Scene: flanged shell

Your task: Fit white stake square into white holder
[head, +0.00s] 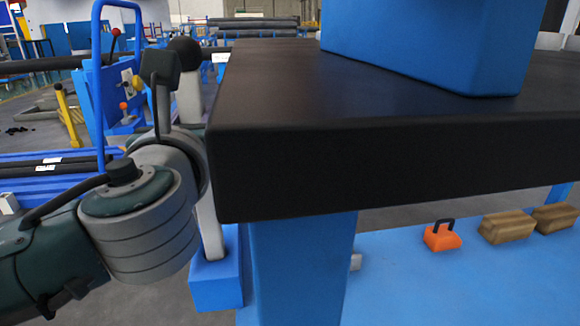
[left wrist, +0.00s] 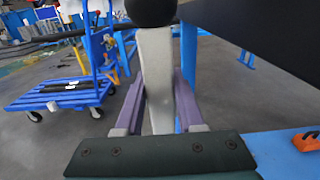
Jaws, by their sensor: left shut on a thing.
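The white stake (left wrist: 157,75) with a black ball on its top end (left wrist: 151,10) stands roughly upright between the purple fingers of my left gripper (left wrist: 159,92), which is shut on it. In the head view the stake (head: 208,225) shows behind my left wrist, with its black ball (head: 184,53) above. Its lower part meets the image of a blue block (head: 216,283); I cannot tell whether it is in, on or in front of it. My left wrist hides the fingers in the head view. I cannot make out a white holder. My right gripper is out of view.
A thick black tabletop (head: 330,165) on a blue post (head: 300,270) lies close to the right of my left arm. An orange box with a black handle (head: 443,237) and two wooden blocks (head: 507,226) rest on a blue surface. A blue cart (left wrist: 65,93) stands at left.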

